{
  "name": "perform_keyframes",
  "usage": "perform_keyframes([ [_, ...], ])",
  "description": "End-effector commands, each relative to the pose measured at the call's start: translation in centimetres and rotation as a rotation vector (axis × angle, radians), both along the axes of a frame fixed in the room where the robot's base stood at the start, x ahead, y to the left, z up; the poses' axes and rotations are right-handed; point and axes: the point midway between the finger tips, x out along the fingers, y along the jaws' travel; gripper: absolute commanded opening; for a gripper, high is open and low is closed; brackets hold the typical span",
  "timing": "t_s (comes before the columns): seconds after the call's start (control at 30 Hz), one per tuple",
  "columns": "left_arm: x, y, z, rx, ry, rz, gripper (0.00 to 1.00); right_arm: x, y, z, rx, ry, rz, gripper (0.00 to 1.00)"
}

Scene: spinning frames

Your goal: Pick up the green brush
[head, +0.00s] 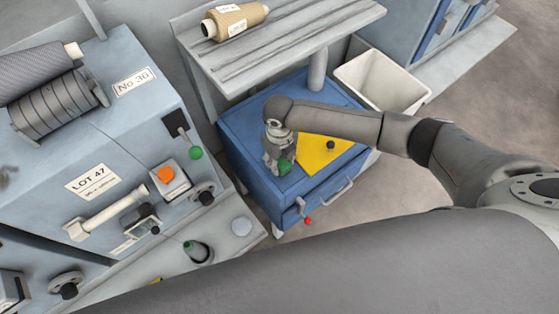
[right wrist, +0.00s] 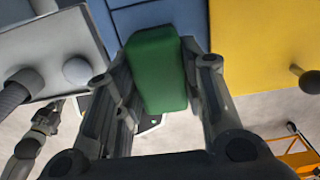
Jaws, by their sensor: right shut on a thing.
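The green brush shows as a small green piece (head: 285,167) at the tip of my right gripper (head: 279,158) in the head view. In the right wrist view the green brush (right wrist: 157,68) is a green block between the two fingers of my right gripper (right wrist: 154,72). The fingers are shut on it from both sides. The gripper is over the top of the blue cabinet (head: 240,125), left of the yellow panel (head: 325,153). I cannot tell whether the brush touches the cabinet top. My left gripper is not in view.
A grey shelf (head: 290,55) with a yarn cone (head: 236,20) overhangs the cabinet at the back. A white bin (head: 383,82) stands at its right. The blue-grey machine (head: 90,140), with an orange button (head: 166,174) and a green knob (head: 195,153), is at the left.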

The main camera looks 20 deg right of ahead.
Motion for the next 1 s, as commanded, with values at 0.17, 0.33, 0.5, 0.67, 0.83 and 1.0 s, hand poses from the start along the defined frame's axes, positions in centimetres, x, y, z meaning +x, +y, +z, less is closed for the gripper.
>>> perform_keyframes([
  [0.17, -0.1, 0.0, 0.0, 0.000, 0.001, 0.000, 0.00, -0.8, -0.1, 2.6, 0.001, -0.002, 0.003, 0.13],
  [0.33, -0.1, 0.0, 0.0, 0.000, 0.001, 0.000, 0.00, -3.0, -0.3, 5.3, 0.001, -0.003, 0.004, 0.13],
  [0.5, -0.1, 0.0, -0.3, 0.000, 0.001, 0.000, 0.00, -5.7, -0.5, 8.0, 0.002, -0.002, 0.004, 0.13],
  [0.67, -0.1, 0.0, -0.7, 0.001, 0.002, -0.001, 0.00, -8.7, -0.7, 9.2, 0.001, -0.002, 0.003, 0.13],
  [0.83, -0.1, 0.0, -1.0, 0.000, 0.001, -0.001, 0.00, -11.3, -0.9, 10.4, 0.000, -0.001, 0.003, 0.13],
  [1.0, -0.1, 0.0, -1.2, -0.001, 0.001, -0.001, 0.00, -13.0, -1.1, 11.2, 0.000, -0.001, 0.001, 0.13],
])
